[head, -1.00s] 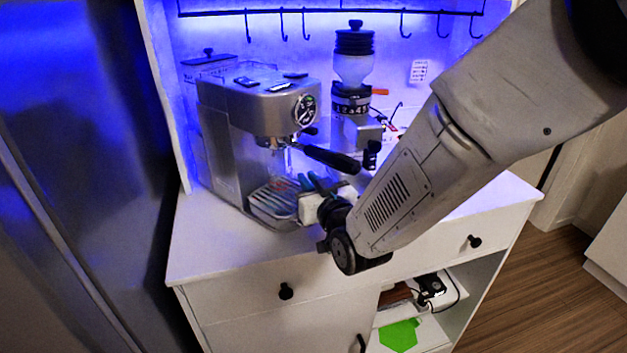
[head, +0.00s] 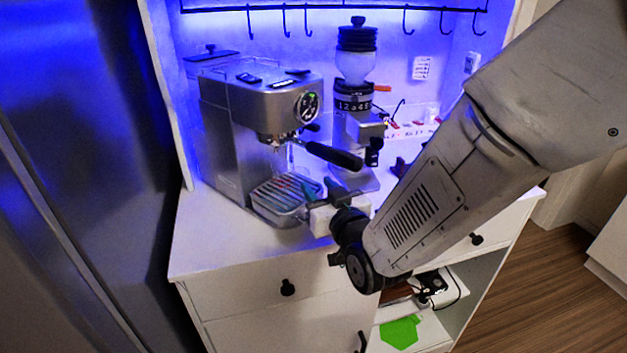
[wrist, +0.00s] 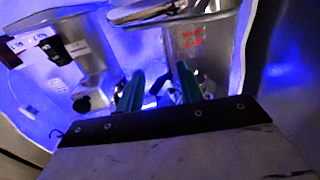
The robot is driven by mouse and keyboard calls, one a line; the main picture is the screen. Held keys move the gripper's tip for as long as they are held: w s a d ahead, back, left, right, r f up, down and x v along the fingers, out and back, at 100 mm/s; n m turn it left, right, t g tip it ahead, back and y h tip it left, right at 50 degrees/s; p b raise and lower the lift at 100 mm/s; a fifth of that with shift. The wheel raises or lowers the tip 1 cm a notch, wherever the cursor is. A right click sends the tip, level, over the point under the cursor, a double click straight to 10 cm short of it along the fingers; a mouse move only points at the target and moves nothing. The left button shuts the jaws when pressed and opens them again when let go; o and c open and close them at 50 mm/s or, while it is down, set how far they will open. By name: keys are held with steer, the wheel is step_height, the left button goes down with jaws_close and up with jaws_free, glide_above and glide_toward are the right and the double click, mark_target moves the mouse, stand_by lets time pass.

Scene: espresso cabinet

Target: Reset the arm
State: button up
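My gripper (head: 318,187) is in front of the espresso machine (head: 250,135), just right of its drip tray (head: 283,198) and below the black portafilter handle (head: 335,155). In the wrist view, its two green fingers (wrist: 160,92) stand apart with a gap between them, and nothing shows between the tips. The portafilter is in the machine's group head, with its handle pointing right. My arm reaches in from the upper right and hides part of the counter.
A coffee grinder (head: 355,100) stands right of the machine. Hooks (head: 407,20) hang from a rail above. The white counter (head: 215,245) is clear at front left. Below are drawers with black knobs (head: 287,287) and an open shelf holding a green item (head: 400,332).

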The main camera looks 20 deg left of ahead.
steer(key=s+d+r+m+g+h, duration=0.15)
steer(key=d+h, duration=0.25)
steer(key=d, duration=0.8)
steer(key=s+d+r+m+g+h, duration=0.1)
steer(key=d+r+m+g+h, duration=0.2)
steer(key=d, duration=0.8)
steer(key=s+d+r+m+g+h, duration=0.1)
steer(key=s+d+g, duration=0.3)
steer(key=s+d, duration=0.4)
steer(key=s+d+r+m+g+h, duration=0.1)
steer(key=s+d+m+g+h, duration=0.1)
steer(key=s+d, duration=0.7)
steer(key=s+g+h, duration=0.1)
steer(key=s+g, duration=0.1)
steer(key=s, duration=0.4)
steer(key=shift+r, duration=0.15)
